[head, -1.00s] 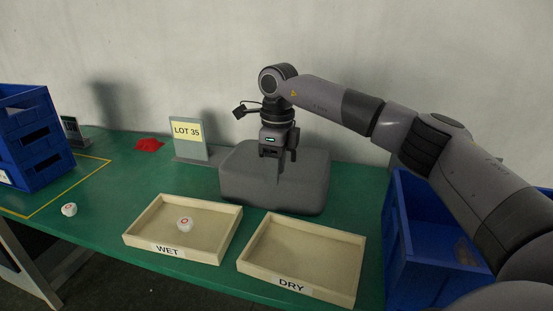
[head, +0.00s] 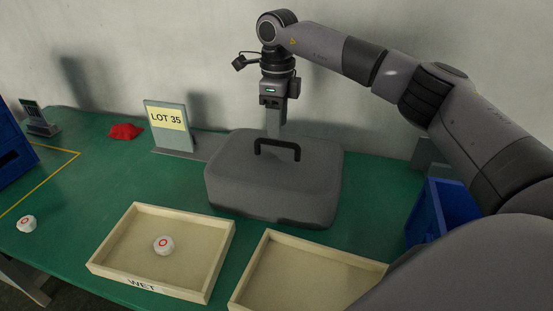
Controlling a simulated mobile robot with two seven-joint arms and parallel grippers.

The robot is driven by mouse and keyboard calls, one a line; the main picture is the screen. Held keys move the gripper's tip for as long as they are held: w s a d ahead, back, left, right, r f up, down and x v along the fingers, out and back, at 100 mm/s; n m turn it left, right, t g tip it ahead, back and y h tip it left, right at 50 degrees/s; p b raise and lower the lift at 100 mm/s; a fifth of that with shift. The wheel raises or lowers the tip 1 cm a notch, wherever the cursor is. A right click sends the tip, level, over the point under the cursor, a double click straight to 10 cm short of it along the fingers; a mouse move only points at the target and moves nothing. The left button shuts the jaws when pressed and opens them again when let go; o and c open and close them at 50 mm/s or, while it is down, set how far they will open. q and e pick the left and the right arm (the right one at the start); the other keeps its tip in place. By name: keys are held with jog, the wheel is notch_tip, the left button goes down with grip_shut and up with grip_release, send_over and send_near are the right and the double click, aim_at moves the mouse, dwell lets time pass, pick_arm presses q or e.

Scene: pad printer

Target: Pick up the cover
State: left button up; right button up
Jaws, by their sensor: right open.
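The cover (head: 270,185) is a large dark grey soft-edged block with a black handle (head: 277,147) on top. It sits on the green table at the middle of the head view. My right gripper (head: 274,126) hangs pointing down, just behind and above the handle as seen here. It is open, and I see nothing held in it. Whether its fingers touch the cover cannot be told. What lies under the cover is hidden. My left gripper is not in view.
The WET tray (head: 215,262) in front holds a white round piece with a red ring (head: 164,245). The DRY tray (head: 262,250) is partly hidden by my arm. A similar piece (head: 26,224) lies at left. A LOT 35 sign (head: 169,128), red cloth (head: 125,131) and blue bins (head: 440,215) stand around.

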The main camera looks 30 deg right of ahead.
aim_at(277, 143)
jog(key=f, duration=0.7)
jog(key=shift+w+d+p, duration=0.1)
jog(key=shift+w+p, duration=0.1)
jog(key=shift+p, duration=0.2)
jog(key=shift+r, duration=0.1)
grip_shut()
